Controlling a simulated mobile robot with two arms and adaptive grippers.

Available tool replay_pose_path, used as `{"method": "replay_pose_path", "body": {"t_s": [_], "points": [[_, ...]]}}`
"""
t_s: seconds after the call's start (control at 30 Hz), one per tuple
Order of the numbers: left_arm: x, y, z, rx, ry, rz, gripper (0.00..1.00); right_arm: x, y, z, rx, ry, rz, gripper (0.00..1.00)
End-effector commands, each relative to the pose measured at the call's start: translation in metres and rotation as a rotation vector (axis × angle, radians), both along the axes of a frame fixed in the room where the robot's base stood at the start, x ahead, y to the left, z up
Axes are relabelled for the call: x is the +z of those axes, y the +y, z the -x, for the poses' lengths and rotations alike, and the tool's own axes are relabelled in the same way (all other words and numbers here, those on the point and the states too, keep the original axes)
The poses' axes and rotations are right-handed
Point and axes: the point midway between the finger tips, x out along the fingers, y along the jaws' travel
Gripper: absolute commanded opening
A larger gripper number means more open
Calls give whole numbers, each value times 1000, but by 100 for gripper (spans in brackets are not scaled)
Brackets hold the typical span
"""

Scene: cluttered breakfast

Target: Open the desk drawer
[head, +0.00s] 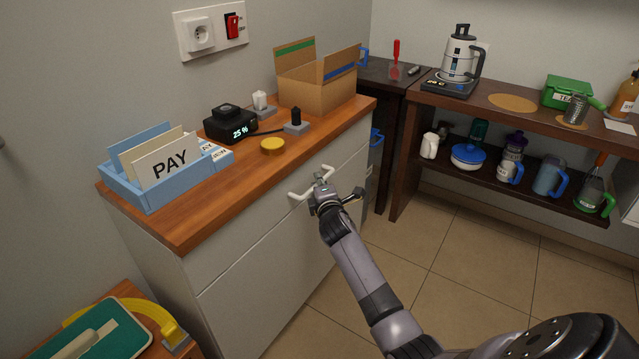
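The desk (250,255) is a white cabinet with a wooden top. Its upper drawer (245,228) looks shut, with its front flush with the cabinet. A pale bar handle (299,195) sits on the drawer front. My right gripper (322,188) is right at the handle and covers part of it. The fingertips are small and partly hidden, so I cannot tell whether they are open or closed around the bar. My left gripper is not in view.
On the desk top are a blue letter tray (160,196), a black clock-like device (230,123), a yellow lid (272,146) and an open cardboard box (315,92). A dark shelf (510,165) with kitchenware stands at the right. The tiled floor (450,260) before the desk is clear.

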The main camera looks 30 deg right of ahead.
Motion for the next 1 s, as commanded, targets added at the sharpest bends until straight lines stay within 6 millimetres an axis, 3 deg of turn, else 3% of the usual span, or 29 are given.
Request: {"method": "replay_pose_path", "body": {"t_s": [0.2, 1.0], "points": [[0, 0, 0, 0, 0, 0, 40, 0, 0, 0, 0, 0, 0, 0], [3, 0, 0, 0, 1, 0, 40, 0, -1, 4, 0, 3, 2, 0]]}}
